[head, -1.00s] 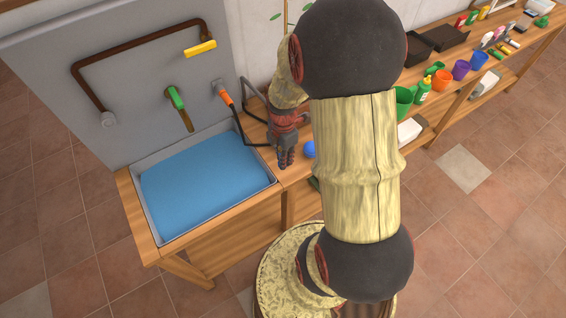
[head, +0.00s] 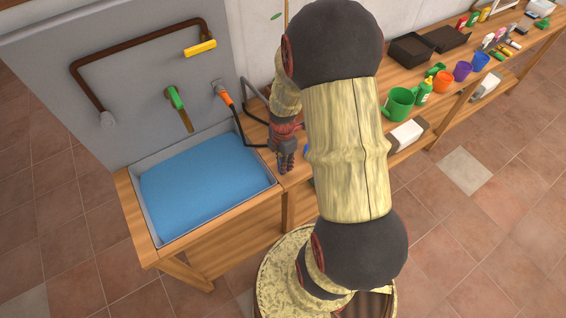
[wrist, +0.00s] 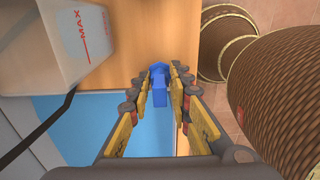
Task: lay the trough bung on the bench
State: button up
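The trough (head: 143,207) is full of blue water at the left end of the wooden bench (head: 297,176). My gripper (head: 287,170) points down over the bench close to the trough's right side. In the wrist view its two fingers (wrist: 159,80) stand apart. A small blue piece (wrist: 158,92), which looks like the bung, shows between the fingers, with gaps visible at its sides. I cannot tell whether it rests on the bench. In the head view only a sliver of blue shows beside my gripper, mostly hidden by my arm.
A whitish vessel marked MAX (wrist: 75,30) stands close to my gripper in the wrist view. Taps, including a green-handled one (head: 175,97), are on the grey panel behind the trough. A green mug (head: 400,103), cups and dark trays (head: 411,48) stand along the bench to the right.

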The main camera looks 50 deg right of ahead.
jog(key=o, duration=0.4)
jog(key=shift+c, duration=0.2)
notch_tip(320, 180, up, 12)
jog(key=shift+r+p, duration=0.1)
jog(key=shift+p, duration=1.05)
jog(key=a+r+m+t, duration=0.3)
jog(key=a+r+m, duration=0.4)
jog(key=a+r, duration=0.55)
jog(key=s+a+r+m+t, duration=0.2)
jog(key=s+a+r+m, duration=0.5)
jog(key=a+r+m, duration=0.1)
notch_tip(320, 180, up, 2)
jog(key=shift+a+t, duration=0.3)
jog(key=shift+a, duration=0.3)
jog(key=shift+f, duration=0.1)
